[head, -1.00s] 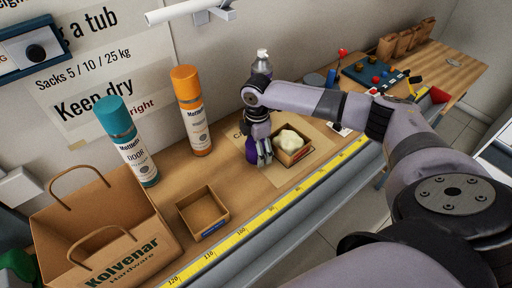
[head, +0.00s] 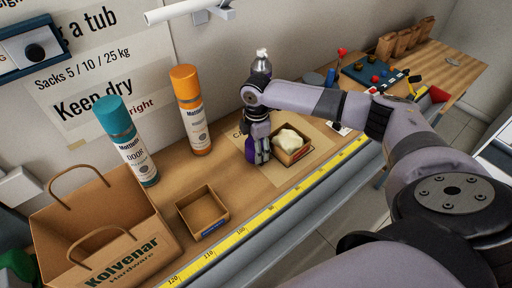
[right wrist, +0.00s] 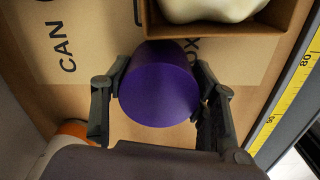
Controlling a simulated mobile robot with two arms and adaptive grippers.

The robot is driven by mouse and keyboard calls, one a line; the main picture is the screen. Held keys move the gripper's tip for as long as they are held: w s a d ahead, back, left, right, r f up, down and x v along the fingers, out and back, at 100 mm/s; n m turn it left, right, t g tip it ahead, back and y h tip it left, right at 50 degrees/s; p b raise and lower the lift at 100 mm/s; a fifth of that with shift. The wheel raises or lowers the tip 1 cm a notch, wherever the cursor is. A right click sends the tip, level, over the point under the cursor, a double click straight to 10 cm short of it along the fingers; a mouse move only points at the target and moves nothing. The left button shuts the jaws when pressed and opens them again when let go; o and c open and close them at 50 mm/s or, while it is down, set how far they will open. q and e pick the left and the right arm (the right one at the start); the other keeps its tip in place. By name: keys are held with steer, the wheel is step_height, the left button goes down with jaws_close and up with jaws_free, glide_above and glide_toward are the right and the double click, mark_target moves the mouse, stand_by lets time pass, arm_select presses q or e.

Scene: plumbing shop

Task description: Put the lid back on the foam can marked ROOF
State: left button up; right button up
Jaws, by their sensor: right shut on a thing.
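The purple lid (right wrist: 160,85) is between the two fingers of my right gripper (right wrist: 160,100), which is shut on it, above or on the cardboard sheet; I cannot tell if it touches. A teal-capped can (head: 130,143) is marked DOOR. An orange-capped can (head: 191,108) stands right of it; its small marking is unreadable. My left gripper is not in view.
A small box with a cream lump (head: 305,155) is right beside the gripper. An empty open box (head: 181,211) and a Kolvenar paper bag (head: 155,243) stand at left. A yellow tape measure (head: 257,225) runs along the front edge. Tools crowd the far right.

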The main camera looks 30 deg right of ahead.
step_height(320, 180, up, 20)
steer(key=b, duration=0.2)
stand_by(0.5)
steer(key=s+a+f+m, duration=0.4)
steer(key=s+a+m, duration=0.2)
steer(key=s+m, duration=0.1)
steer(key=s+a+f+m, duration=0.3)
steer(key=s+a+m, duration=0.4)
steer(key=m, duration=0.2)
steer(key=shift+s+a+f, duration=0.3)
steer(key=shift+s+f, duration=0.05)
steer(key=shift+s, duration=0.05)
